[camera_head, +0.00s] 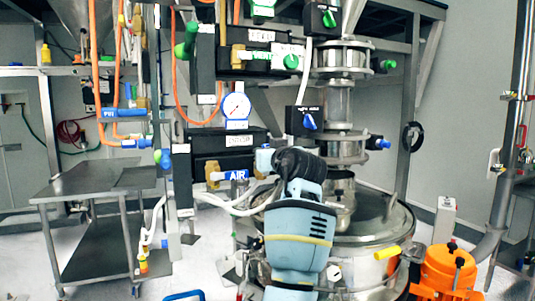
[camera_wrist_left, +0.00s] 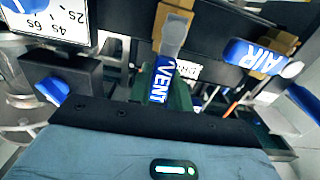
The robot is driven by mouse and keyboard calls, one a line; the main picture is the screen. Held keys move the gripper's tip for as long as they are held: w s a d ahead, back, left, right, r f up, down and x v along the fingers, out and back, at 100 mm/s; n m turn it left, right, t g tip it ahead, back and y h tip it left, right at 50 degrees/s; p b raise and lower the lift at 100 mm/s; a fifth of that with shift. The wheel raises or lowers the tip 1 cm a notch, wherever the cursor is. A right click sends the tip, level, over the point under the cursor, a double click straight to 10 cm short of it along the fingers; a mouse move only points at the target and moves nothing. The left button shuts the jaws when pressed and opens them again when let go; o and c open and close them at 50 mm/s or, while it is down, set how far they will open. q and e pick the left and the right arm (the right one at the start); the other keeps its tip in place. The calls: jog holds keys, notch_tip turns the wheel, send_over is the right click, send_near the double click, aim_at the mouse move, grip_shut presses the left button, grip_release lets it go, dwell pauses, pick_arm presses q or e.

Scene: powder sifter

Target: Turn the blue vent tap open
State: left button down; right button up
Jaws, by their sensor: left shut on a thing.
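The blue vent tap (camera_wrist_left: 163,78), lettered VENT in white, shows in the left wrist view with its grey end up and its lower end at my gripper. My left gripper (camera_wrist_left: 166,98) is shut on its lower end, with dark green finger parts around it. The vent tap and the fingertips are hidden there. My right gripper is not in view.
The AIR tap (camera_wrist_left: 258,56) on its brass body is close beside the vent tap. A pressure gauge (camera_head: 236,106) is above, and a blue knob (camera_head: 310,121) to the right. White hoses run below. A steel vessel (camera_head: 375,235) stands behind my arm.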

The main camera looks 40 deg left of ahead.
pick_arm(q)
jog(key=c, duration=1.5)
grip_release()
jog(key=shift+o, duration=1.1)
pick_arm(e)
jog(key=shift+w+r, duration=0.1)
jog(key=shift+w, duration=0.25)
pick_arm(q)
jog(key=b+v, duration=0.1)
jog(key=v, duration=0.6)
jog(key=shift+s+d, duration=0.2)
jog(key=shift+d, duration=0.15)
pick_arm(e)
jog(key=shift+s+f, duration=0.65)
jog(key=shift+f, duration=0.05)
